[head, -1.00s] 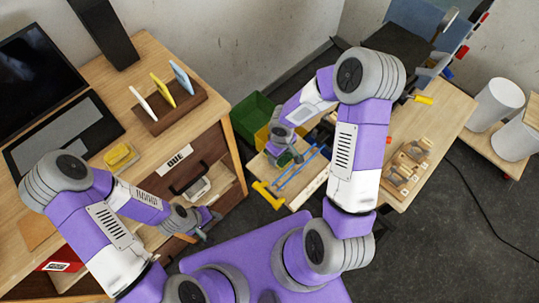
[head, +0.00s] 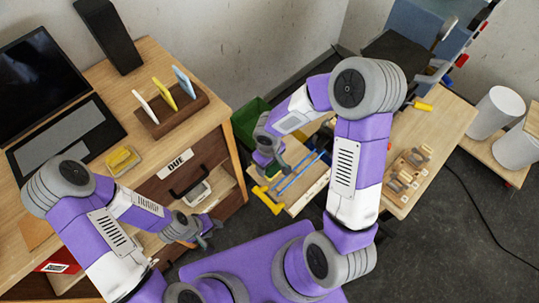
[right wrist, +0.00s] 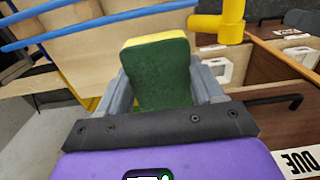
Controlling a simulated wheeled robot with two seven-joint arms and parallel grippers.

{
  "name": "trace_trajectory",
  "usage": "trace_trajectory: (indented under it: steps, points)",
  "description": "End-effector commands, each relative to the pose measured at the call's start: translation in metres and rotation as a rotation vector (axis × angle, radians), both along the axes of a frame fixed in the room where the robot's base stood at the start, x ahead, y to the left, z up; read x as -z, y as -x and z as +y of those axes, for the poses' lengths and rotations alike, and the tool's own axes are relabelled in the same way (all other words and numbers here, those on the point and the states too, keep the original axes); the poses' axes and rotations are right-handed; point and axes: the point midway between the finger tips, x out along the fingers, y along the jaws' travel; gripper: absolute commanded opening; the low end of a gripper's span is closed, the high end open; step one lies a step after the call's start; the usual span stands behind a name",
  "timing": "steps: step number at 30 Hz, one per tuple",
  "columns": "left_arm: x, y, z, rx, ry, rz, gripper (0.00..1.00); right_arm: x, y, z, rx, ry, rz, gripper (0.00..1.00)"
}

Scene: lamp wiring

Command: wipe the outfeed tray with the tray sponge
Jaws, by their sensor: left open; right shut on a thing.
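The tray sponge (right wrist: 158,75), green with a yellow edge, is clamped upright between the fingers of my right gripper (right wrist: 160,95) in the right wrist view. In the head view my right gripper (head: 274,168) is above the left side of a light wooden tray (head: 308,192) with blue rods, which I take as the outfeed tray. The sponge is hard to make out there, and I cannot tell whether it touches the tray. My left gripper (head: 208,238) is open and empty in front of the desk drawers.
A yellow T-shaped handle (head: 267,200) stands at the tray's near-left corner; it also shows in the right wrist view (right wrist: 220,27). A green bin (head: 250,120) is behind. The desk (head: 150,75) is left; a bench (head: 435,125) with wooden pieces is right.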

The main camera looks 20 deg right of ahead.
Motion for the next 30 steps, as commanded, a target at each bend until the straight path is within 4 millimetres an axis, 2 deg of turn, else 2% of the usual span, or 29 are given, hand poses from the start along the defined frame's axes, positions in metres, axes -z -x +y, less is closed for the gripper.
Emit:
trace_trajectory:
  steps: [3,12,30]
  points:
    - [-0.011,0.000,0.000,0.000,0.000,0.000,0.43,-0.015,-0.001,0.001,-0.001,-0.001,-0.002,0.29]
    - [-0.028,0.000,0.000,0.000,0.000,0.000,0.43,-0.037,-0.001,0.002,-0.004,0.000,-0.001,0.29]
    - [-0.026,0.000,0.000,0.000,0.000,0.001,0.43,-0.037,-0.003,0.001,0.007,0.001,-0.002,0.29]
